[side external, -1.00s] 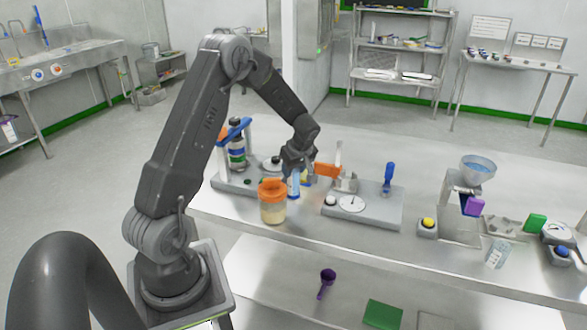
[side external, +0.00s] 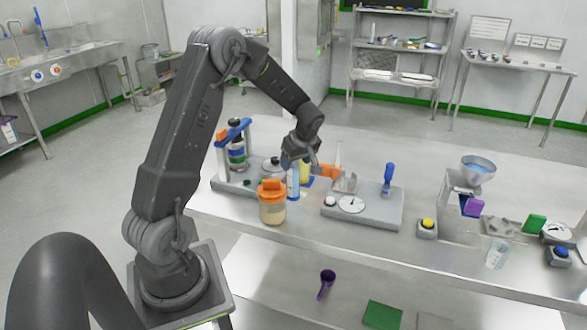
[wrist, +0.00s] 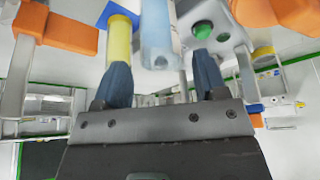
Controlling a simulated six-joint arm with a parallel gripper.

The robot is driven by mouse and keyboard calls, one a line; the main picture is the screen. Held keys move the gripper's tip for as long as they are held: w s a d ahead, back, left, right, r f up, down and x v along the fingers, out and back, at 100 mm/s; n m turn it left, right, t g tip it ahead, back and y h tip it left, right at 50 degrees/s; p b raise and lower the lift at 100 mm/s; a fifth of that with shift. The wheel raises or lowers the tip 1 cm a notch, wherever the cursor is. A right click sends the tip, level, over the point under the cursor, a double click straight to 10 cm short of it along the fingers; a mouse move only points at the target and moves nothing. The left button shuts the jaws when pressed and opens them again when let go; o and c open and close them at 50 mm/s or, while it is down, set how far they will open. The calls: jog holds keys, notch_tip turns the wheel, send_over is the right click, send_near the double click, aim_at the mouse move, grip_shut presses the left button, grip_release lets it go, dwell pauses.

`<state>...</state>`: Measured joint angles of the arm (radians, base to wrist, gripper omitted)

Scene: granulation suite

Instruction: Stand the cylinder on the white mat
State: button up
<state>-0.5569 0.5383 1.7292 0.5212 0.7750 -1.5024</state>
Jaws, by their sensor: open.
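A pale blue and white cylinder (side external: 293,181) appears upright on the bench, just behind the orange-lidded jar. A yellow cylinder (side external: 306,174) with a blue base is close behind it. My gripper (side external: 299,160) is above and close to both. In the wrist view, my open gripper (wrist: 162,72) has its fingers apart, with the pale cylinder (wrist: 158,35) showing beyond the gap. The yellow cylinder (wrist: 119,40) is in line with the left finger. I see no grip on either, though contact is hard to judge. I cannot make out a white mat.
The orange-lidded jar (side external: 272,203) stands close in front. An orange-handled scoop (side external: 329,171) is near my gripper.

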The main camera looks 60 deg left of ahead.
jog(key=s+d+r+m+t, duration=0.2)
jog(key=d+r+m, duration=0.2)
jog(key=d+r, duration=0.8)
jog(key=s+d+r+m+t+h, duration=0.2)
jog(key=s+d+m, duration=0.5)
jog(key=s+d, duration=0.1)
jog(key=s+d+r+m+t+h, duration=0.2)
jog(key=s+d+r+m, duration=0.1)
jog(key=s+d+m, duration=0.5)
jog(key=d, duration=0.3)
jog(key=shift+r+h, duration=0.15)
jog(key=shift+h, duration=0.15)
